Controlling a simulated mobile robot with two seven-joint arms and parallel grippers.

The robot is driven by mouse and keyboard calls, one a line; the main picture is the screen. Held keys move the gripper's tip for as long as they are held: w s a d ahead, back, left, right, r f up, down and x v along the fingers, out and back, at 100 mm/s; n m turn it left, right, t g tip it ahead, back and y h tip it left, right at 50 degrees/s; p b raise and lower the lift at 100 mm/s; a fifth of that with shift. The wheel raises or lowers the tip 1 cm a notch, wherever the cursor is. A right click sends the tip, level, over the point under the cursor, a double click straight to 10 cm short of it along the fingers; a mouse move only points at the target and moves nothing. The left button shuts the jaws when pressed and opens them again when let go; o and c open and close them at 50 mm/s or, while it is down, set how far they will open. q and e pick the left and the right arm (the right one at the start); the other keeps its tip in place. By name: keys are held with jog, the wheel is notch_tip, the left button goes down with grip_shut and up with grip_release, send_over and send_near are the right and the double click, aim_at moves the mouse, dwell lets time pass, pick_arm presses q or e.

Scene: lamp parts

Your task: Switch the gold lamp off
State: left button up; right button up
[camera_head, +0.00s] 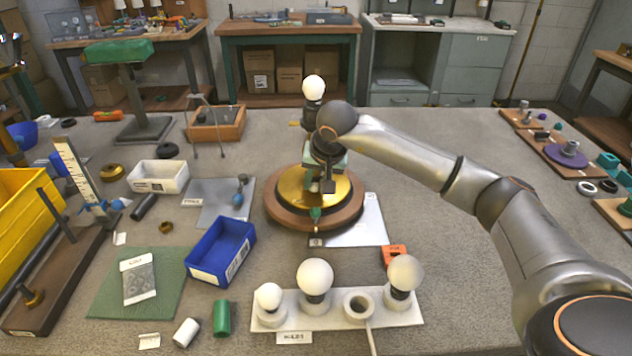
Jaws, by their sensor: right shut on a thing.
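The gold lamp has a round gold base (290,187) on a brown wooden disc, near the middle of the table. A white bulb (313,88) stands upright in a dark socket above it, and I cannot tell from its look whether it is lit. My right gripper (322,186) points down over the base, in front of the lamp's stem, which it mostly hides. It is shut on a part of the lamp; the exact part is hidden. A small green-tipped piece (315,213) shows at the front of the base, just below the fingers. My left gripper is not in view.
A white holder (336,309) with three bulbs and an empty socket stands in front. A blue bin (221,252) and a white bin (158,177) lie to the left. A white sheet (368,225) lies beside the lamp. The table right of the lamp is mostly clear beneath my arm.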

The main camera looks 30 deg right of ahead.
grip_shut()
jog(key=shift+w+a+r+m+h, duration=0.1)
jog(key=shift+w+a+m+h, duration=0.15)
jog(key=shift+m, duration=0.35)
jog(key=shift+w+a+m+h, duration=0.1)
jog(key=shift+a+m+h, duration=0.15)
jog(key=shift+m, duration=0.35)
jog(key=shift+w+a+m+g+h+p, duration=0.2)
jog(key=shift+m+g+p, duration=0.05)
jog(key=shift+m, duration=0.35)
jog(key=shift+w+a+m+g+h+p, duration=0.2)
jog(key=shift+m+g, duration=0.05)
jog(key=shift+m, duration=0.35)
jog(key=shift+w+a+m, duration=0.1)
jog(key=shift+w+m, duration=0.15)
jog(key=shift+m, duration=0.35)
jog(key=o, duration=0.9)
grip_release()
